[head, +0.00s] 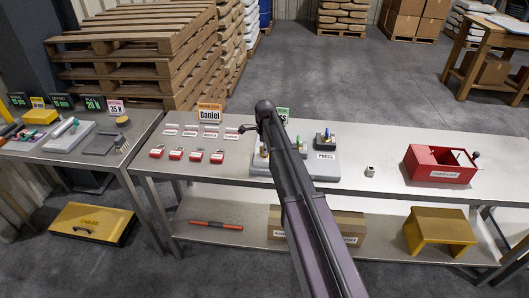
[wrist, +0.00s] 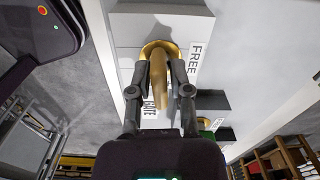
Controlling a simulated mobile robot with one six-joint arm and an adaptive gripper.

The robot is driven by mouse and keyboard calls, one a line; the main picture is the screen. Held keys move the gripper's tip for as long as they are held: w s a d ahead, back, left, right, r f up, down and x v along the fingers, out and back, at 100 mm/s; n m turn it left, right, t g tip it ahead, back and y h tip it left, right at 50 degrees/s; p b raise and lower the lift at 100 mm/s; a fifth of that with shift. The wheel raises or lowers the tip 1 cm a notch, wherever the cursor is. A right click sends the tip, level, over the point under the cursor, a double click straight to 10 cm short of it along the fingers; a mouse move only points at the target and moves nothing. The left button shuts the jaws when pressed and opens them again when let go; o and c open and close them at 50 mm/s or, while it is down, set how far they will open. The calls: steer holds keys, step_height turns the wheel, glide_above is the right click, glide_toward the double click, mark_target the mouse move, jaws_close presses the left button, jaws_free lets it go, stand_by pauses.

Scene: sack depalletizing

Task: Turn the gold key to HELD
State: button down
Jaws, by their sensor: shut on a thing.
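The gold key (wrist: 161,92) sticks out of a round gold collar (wrist: 158,47) on a pale grey block in the wrist view. My gripper (wrist: 160,72) is shut on the key, with one finger on each side of it. The word FREE (wrist: 196,62) stands right of the collar. Another label (wrist: 149,107), partly hidden, ends in "RATE". No HELD label can be read. In the head view my arm covers the key and gripper; part of the grey station (head: 325,167) with a PRESS label shows beside it.
The station stands on a metal bench (head: 225,180). Red padlocks (head: 176,153) lie left, below a Daniel sign (head: 209,113). A red box (head: 441,165) and a small pale block (head: 370,171) stand right.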

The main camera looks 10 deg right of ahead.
steer(key=m, duration=0.2)
steer(key=shift+m, duration=0.4)
steer(key=shift+n, duration=0.8)
steer(key=shift+c, duration=2.4)
jaws_free()
steer(key=shift+f, duration=0.1)
steer(key=shift+m, duration=0.7)
steer(key=shift+n, duration=0.4)
